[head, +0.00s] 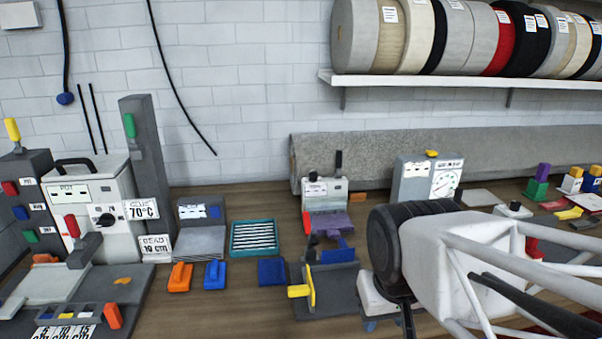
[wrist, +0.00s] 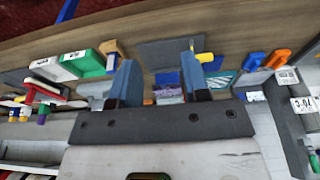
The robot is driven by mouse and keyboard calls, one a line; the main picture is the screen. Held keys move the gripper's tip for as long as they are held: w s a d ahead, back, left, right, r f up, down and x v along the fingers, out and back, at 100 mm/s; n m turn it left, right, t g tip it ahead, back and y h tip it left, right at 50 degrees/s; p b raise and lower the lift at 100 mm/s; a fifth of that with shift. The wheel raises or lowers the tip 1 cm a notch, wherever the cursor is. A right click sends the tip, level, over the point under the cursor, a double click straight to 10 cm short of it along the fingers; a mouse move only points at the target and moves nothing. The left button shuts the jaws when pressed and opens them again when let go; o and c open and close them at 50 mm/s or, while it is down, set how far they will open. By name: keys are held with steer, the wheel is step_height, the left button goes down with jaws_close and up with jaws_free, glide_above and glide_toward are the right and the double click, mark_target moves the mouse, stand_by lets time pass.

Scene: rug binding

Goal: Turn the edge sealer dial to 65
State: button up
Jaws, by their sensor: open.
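No readable label marks the edge sealer in the head view, so I cannot tell for sure which machine it is. In the head view, my white arm reaches in from the right, and the fingertips are not clear.
A teal tray (head: 254,237), orange (head: 180,278) and blue (head: 215,275) clamps, and a yellow-handled tool (head: 300,291) lie on the table. Rolls (head: 455,38) fill the shelf above. Coloured blocks crowd the right.

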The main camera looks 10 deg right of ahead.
steer(key=w+r+n, duration=0.2)
steer(key=w+r, duration=0.2)
steer(key=w, duration=0.4)
steer(key=w+r+n, duration=0.2)
steer(key=w+r, duration=0.1)
steer(key=w, duration=0.5)
steer(key=n+g+h, duration=0.3)
steer(key=n+h, duration=0.1)
steer(key=n, duration=1)
glide_above(313, 176)
steer(key=a, duration=0.3)
step_height(313, 176, down, 6)
steer(key=shift+w+r, duration=0.15)
steer(key=shift+w, duration=0.25)
steer(key=shift+x, duration=3.9)
steer(key=shift+w, duration=0.15)
steer(key=shift+c, duration=0.4)
